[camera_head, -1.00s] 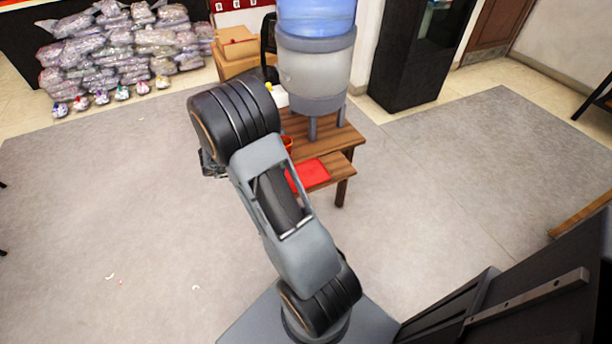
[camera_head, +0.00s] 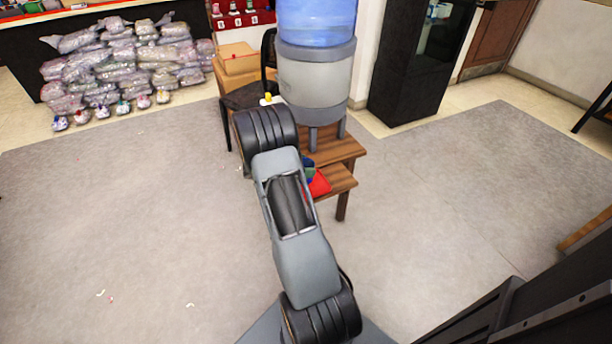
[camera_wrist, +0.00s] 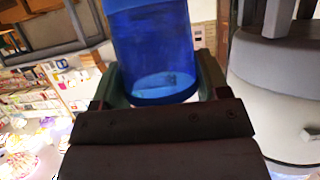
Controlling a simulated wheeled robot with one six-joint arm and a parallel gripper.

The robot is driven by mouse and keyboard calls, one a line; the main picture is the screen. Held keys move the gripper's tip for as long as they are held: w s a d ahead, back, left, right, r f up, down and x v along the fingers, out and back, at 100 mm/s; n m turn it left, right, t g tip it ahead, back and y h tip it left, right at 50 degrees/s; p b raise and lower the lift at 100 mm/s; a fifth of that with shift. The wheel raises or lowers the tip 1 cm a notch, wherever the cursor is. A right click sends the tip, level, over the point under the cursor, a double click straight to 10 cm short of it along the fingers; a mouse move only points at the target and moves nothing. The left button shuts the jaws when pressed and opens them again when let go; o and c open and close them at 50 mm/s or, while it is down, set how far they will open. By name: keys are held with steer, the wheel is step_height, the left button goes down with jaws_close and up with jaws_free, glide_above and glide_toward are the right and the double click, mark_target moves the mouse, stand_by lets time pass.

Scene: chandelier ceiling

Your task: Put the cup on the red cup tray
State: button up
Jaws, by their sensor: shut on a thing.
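A blue cup (camera_wrist: 152,50) fills the upper middle of the wrist view. My gripper (camera_wrist: 155,85) is shut on it, with one finger on each side. In the head view, a small dark blue and green patch (camera_head: 309,170) shows just right of my arm, probably the cup and a finger. The red cup tray (camera_head: 320,185) lies on the lower front shelf of the wooden stand. My arm and that patch cover its left part. The patch appears over or beside the tray; the height gap cannot be told.
A water dispenser (camera_head: 316,80) with a blue bottle stands on the wooden stand (camera_head: 343,150), and its body also shows in the wrist view (camera_wrist: 280,90). A black chair (camera_head: 250,96) and cardboard boxes (camera_head: 240,60) are behind my arm. Open floor (camera_head: 120,200) lies left.

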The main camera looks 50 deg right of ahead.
steer(key=shift+d+f, duration=0.4)
steer(key=shift+f, duration=0.1)
steer(key=shift+d+f+b, duration=0.1)
steer(key=shift+f+b, duration=0.75)
steer(key=shift+f, duration=0.7)
steer(key=shift+f, duration=0.15)
steer(key=o, duration=1)
